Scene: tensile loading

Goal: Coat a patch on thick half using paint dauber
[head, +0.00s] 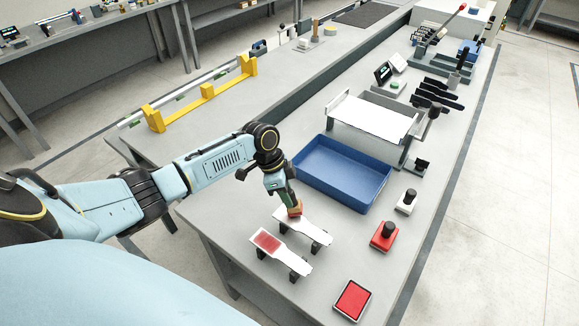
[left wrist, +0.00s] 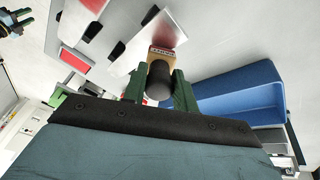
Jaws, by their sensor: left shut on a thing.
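My left gripper (head: 292,203) is shut on the paint dauber (head: 295,210). In the left wrist view its fingers (left wrist: 159,92) grip the black knob of the dauber (left wrist: 163,57), which has a tan block and a red label. The block is at the wider left half of a pale dog-bone specimen (head: 312,231); I cannot tell whether it is touching. In the left wrist view, a reddish tint shows on this specimen (left wrist: 148,32) beside the block. A second specimen (head: 291,259) in front has a red patch on its left half.
A red pad (head: 352,300) lies at the near edge and also shows in the left wrist view (left wrist: 75,61). A blue tray (head: 341,175) stands behind the specimens. A red block (head: 384,238) and a white block (head: 405,204), both with black knobs, stand to the right.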

